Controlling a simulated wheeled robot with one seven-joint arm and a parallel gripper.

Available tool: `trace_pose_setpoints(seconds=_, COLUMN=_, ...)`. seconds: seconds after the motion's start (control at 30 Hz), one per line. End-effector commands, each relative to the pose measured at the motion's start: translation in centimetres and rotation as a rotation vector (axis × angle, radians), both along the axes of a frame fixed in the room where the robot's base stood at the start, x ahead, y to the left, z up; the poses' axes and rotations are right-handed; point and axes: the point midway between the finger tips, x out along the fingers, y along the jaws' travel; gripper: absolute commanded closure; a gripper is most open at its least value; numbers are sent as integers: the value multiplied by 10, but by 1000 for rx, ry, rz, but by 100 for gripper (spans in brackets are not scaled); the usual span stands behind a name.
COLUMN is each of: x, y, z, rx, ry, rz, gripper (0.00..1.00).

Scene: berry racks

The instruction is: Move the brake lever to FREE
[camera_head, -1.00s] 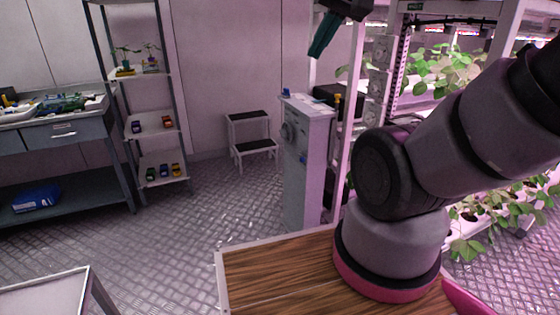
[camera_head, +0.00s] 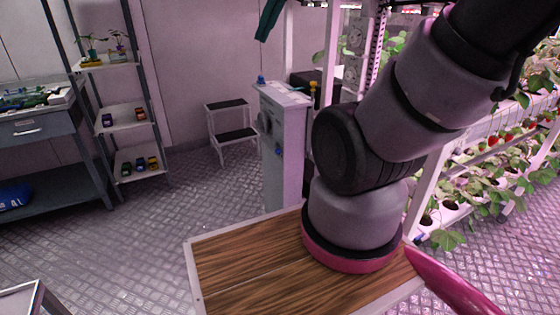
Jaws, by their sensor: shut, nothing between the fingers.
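A narrow grey cabinet (camera_head: 285,150) stands on the floor in the middle of the view. It has a dark round wheel or dial on its left face (camera_head: 264,124), a blue knob (camera_head: 261,79) on its top and a small blue part (camera_head: 279,152) on its front side. A small yellow-orange upright piece (camera_head: 313,90) shows just behind its right edge. I cannot tell which of these is the brake lever, and no FREE marking is readable. My gripper (camera_head: 268,20) shows only as teal fingers at the top edge, shut and empty, above the cabinet in the picture and apart from it.
My arm covers the right middle. Planted racks (camera_head: 470,195) stand at the right. A step stool (camera_head: 232,132) stands left of the cabinet. A shelf (camera_head: 125,115) and a workbench (camera_head: 40,130) are at the left.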

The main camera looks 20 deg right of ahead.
Motion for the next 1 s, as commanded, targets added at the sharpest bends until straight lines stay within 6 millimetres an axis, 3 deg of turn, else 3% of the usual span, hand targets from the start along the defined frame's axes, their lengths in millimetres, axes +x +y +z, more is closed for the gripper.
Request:
trace_pose_setpoints(seconds=0.3, x=103, y=26, z=-40, rx=324, ry=300, rz=-91, gripper=100)
trace_pose_setpoints(seconds=0.57, x=197, y=29, z=-94, rx=661, ry=479, rz=-202, gripper=100)
trace_pose_setpoints(seconds=0.77, x=270, y=12, z=-150, rx=952, ry=562, rz=-318, gripper=100)
trace_pose_setpoints(seconds=1.0, x=345, y=-31, z=-238, rx=1317, ry=587, rz=-498, gripper=100)
